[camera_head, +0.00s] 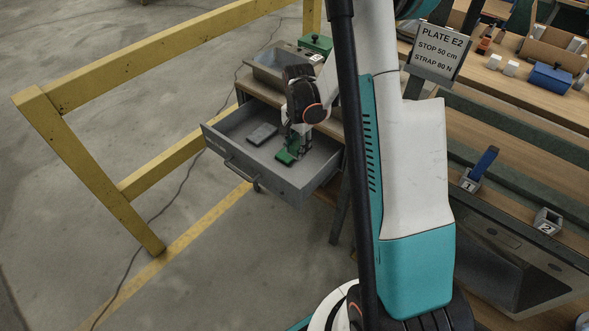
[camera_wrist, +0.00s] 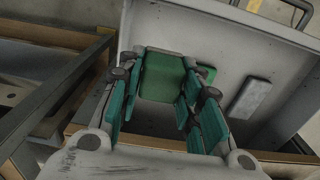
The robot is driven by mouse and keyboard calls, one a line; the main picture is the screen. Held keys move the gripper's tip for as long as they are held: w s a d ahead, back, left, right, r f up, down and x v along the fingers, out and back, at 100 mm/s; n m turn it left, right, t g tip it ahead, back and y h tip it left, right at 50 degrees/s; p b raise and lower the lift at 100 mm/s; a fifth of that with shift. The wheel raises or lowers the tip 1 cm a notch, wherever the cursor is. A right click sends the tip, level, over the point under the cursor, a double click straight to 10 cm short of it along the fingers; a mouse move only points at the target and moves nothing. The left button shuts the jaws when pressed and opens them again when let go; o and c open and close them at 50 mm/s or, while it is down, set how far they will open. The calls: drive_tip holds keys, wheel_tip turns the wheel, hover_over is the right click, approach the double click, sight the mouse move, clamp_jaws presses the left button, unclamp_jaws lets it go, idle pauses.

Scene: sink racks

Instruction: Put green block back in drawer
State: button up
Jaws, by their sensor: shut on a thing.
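The green block (camera_head: 285,157) is low inside the open grey drawer (camera_head: 226,167), near its right part. My gripper (camera_head: 298,145) reaches down into the drawer from above, shut on the block. In the wrist view the green block (camera_wrist: 163,76) sits between the teal finger pads of my gripper (camera_wrist: 161,62). The drawer's grey floor and walls (camera_wrist: 225,30) surround it there. I cannot tell whether the block touches the drawer floor.
A flat grey block (camera_head: 262,134) lies in the drawer left of my gripper; it also shows in the wrist view (camera_wrist: 250,97). A yellow rail (camera_head: 150,58) stands left of the drawer. A green box (camera_head: 316,44) stands behind, beside a grey tray (camera_head: 270,68).

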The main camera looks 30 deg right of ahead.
wheel_tip(320, 180, down, 16)
drive_tip(key=b, duration=0.5)
drive_tip(key=o, duration=1.1)
wheel_tip(320, 180, up, 12)
drive_tip(key=p, duration=0.4)
drive_tip(key=shift+r, duration=0.1)
